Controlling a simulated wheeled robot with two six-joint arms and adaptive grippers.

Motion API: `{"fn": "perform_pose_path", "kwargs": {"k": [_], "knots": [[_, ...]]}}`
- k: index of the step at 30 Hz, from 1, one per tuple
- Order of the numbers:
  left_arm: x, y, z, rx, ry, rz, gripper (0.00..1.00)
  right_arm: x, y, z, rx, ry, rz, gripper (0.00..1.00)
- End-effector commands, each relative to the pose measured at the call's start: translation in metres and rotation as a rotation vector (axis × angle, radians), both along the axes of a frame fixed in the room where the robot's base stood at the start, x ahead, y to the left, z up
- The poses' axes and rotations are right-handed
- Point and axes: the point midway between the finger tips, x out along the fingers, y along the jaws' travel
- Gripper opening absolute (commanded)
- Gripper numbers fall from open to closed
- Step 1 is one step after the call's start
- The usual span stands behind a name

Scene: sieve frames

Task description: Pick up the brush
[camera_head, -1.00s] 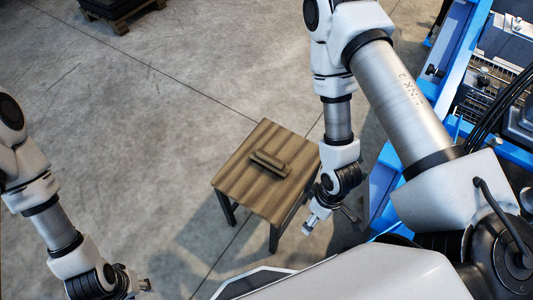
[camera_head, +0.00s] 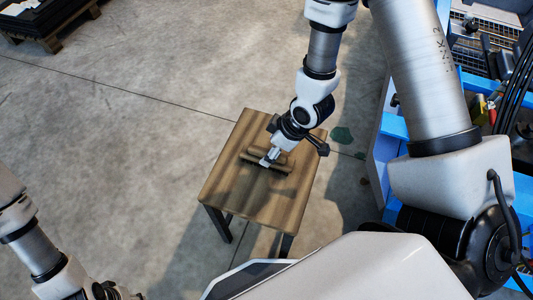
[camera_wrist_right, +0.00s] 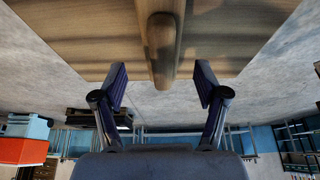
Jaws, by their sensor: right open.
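The wooden brush (camera_head: 284,168) lies on the small wooden table (camera_head: 225,180) in the head view. My right gripper (camera_head: 268,160) is over the brush and hides part of it. In the right wrist view, the rounded wooden end of the brush (camera_wrist_right: 163,55) shows between the two fingers of my open right gripper (camera_wrist_right: 162,85), with room on both sides. I cannot tell whether either finger touches the table. My left gripper (camera_head: 125,294) is at the bottom left edge, away from the table, partly cut off.
A dark stack on a pallet (camera_head: 48,22) stands far off at the upper left. A blue frame with equipment (camera_head: 392,125) stands right of the table. The concrete floor left of the table is clear.

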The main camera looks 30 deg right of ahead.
Motion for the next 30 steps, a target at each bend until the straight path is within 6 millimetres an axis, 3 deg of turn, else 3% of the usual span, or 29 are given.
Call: {"fn": "perform_pose_path", "kwargs": {"k": [9, 16, 17, 22, 23, 30], "knots": [[0.0, 0.0, -0.017, 0.0, 0.0, 0.0, 0.41, 0.013, 0.015, -0.049, -0.001, 0.003, 0.0, 0.73], [0.0, 0.0, -0.016, 0.0, 0.0, 0.0, 0.41, 0.015, 0.016, -0.05, 0.001, 0.001, -0.001, 0.73], [0.0, 0.0, -0.016, 0.0, 0.0, 0.0, 0.41, 0.015, 0.016, -0.05, 0.001, 0.001, -0.001, 0.66], [0.0, 0.0, -0.016, 0.0, 0.0, 0.0, 0.41, 0.014, 0.016, -0.05, 0.001, 0.002, -0.001, 0.06], [0.0, 0.0, -0.016, 0.0, 0.0, 0.0, 0.41, 0.014, 0.016, -0.05, 0.001, 0.002, -0.001, 0.01], [0.0, 0.0, -0.016, 0.0, 0.0, 0.0, 0.41, 0.014, 0.016, -0.05, 0.0, 0.002, -0.001, 0.0]]}}
